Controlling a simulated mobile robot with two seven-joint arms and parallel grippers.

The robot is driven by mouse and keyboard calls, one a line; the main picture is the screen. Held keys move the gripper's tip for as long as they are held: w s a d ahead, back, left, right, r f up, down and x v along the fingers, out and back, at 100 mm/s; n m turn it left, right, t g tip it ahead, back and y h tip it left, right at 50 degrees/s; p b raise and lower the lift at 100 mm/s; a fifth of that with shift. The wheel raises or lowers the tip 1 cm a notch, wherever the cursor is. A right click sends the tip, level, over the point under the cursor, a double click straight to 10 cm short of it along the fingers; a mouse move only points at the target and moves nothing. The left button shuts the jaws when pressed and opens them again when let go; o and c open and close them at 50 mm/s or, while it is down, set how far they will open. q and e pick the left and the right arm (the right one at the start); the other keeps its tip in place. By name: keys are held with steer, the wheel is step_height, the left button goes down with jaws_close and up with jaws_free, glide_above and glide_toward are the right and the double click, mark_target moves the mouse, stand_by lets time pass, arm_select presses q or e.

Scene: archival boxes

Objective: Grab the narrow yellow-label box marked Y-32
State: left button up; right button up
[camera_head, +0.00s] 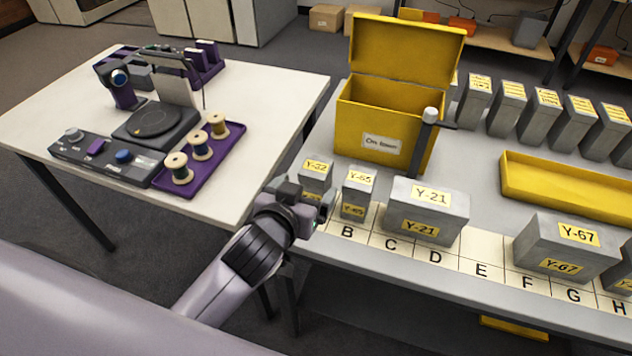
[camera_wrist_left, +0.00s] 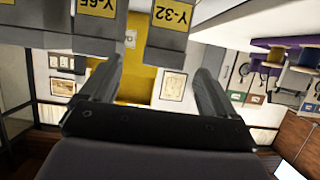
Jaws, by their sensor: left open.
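The Y-32 box (camera_head: 315,170) is a narrow grey box with yellow labels, standing at the left end of the lettered strip. My left gripper (camera_head: 302,203) is in front of it and hides its lower front. In the left wrist view, which is upside down, the Y-32 box (camera_wrist_left: 168,40) shows at the top, its label above the gap between the fingers. My left gripper (camera_wrist_left: 158,82) is open there, with nothing between its fingers. The similar Y-65 box (camera_head: 357,188) stands just to the right, and also shows in the left wrist view (camera_wrist_left: 97,28). My right gripper is not in view.
The wider Y-21 box (camera_head: 428,211) and Y-67 box (camera_head: 566,248) stand further right on the strip. An open yellow box (camera_head: 385,120) stands behind, and a yellow tray (camera_head: 570,188) lies at right. A white table (camera_head: 240,90) with equipment is at left.

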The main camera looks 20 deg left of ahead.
mark_target(311, 181)
arm_select(q)
steer(key=shift+a+x, duration=0.1)
steer(key=shift+x, duration=1.65)
steer(key=shift+a+x, duration=0.15)
steer(key=shift+x, duration=1.6)
steer(key=shift+s+f, duration=0.1)
steer(key=shift+f, duration=0.1)
steer(key=c, duration=1.2)
steer(key=shift+r, duration=0.1)
